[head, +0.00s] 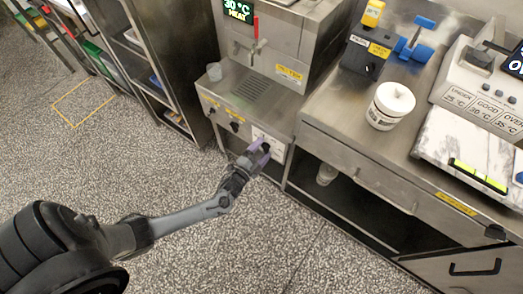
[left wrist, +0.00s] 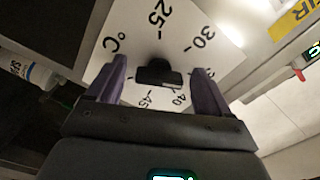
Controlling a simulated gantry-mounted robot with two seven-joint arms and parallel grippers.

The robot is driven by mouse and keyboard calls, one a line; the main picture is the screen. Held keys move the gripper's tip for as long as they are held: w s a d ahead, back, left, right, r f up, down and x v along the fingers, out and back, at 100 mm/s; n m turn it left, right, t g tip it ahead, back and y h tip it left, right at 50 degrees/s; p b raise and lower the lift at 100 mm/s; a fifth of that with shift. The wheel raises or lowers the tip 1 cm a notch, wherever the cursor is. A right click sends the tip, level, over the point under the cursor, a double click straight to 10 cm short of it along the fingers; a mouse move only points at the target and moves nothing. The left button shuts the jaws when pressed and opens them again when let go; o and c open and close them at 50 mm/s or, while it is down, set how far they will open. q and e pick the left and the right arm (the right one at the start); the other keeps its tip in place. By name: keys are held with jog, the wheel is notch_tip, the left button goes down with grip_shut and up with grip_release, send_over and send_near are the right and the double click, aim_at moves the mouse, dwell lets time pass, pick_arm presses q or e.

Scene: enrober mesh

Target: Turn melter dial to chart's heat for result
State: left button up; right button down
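The melter (head: 290,45) is a steel machine with a red tap lever; its display (head: 238,10) reads 30 °C HEAT. Its black dial (left wrist: 158,74) sits on a white plate (left wrist: 130,30) marked 25, 30, 40, 45 and °C in the left wrist view; its pointer setting is unclear. My left gripper (head: 262,149) is at the dial. In the left wrist view its purple fingers (left wrist: 160,72) stand open either side of the dial, with small gaps visible. The chart (head: 483,104) has UNDER, GOOD and OVER columns with temperatures below, too small to read surely. My right gripper is out of view.
A grey tester (head: 470,68) has a dark display (head: 514,62), cut off at the edge. A white lidded tub (head: 390,105) and a blue-handled tool (head: 412,48) are on the counter. The floor is clear.

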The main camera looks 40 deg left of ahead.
pick_arm(q)
jog(key=shift+s, duration=0.1)
jog(key=s+d+p, duration=0.1)
jog(key=s+p, duration=0.2)
jog(key=s, duration=0.7)
jog(key=shift+s, duration=0.3)
